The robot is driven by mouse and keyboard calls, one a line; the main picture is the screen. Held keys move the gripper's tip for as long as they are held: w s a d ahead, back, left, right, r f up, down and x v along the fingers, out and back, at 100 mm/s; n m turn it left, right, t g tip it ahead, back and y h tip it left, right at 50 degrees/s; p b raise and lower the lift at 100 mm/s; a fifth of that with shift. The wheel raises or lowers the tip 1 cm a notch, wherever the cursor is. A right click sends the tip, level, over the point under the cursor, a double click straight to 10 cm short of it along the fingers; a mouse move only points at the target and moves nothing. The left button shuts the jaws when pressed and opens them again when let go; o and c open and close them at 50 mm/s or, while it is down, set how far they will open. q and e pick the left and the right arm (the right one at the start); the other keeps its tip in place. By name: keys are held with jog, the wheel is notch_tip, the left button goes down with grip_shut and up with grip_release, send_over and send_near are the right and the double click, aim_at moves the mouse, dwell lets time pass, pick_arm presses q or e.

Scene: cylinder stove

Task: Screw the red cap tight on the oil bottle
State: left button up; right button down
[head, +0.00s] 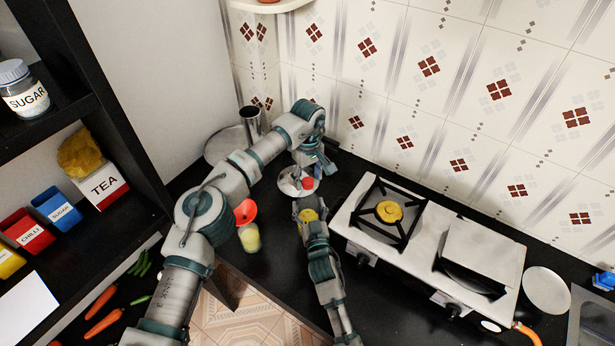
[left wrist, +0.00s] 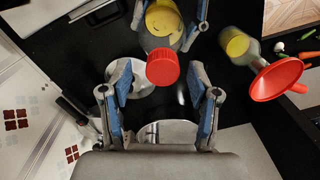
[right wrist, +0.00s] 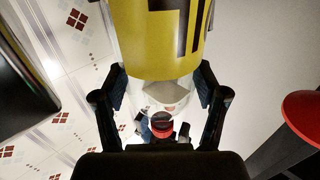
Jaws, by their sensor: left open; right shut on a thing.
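The oil bottle has a yellow label (head: 306,214) and clear glass. My right gripper (head: 308,203) is shut on it; the bottle and label fill the top of the right wrist view (right wrist: 165,40). The red cap (head: 308,183) sits at the bottle's mouth, also seen in the left wrist view (left wrist: 163,70) and the right wrist view (right wrist: 162,125). How tightly it sits cannot be told. My left gripper (left wrist: 160,78) is open, with its blue-padded fingers on either side of the cap and gaps visible between them and it.
A red funnel (head: 245,211) sits by a container with yellow contents (head: 250,238) left of the bottle. A white two-burner stove (head: 425,240) stands to the right. A round metal plate (head: 289,182) lies behind the cap. A steel cup (head: 250,120) stands at the back left.

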pick_arm(q)
jog(key=r, duration=0.7)
jog(key=shift+w+r, duration=0.15)
jog(key=shift+w, duration=0.15)
pick_arm(e)
grip_release()
jog(key=s+d, duration=0.2)
jog(key=s, duration=0.9)
jog(key=shift+s+d, duration=0.25)
jog(key=shift+s, duration=0.05)
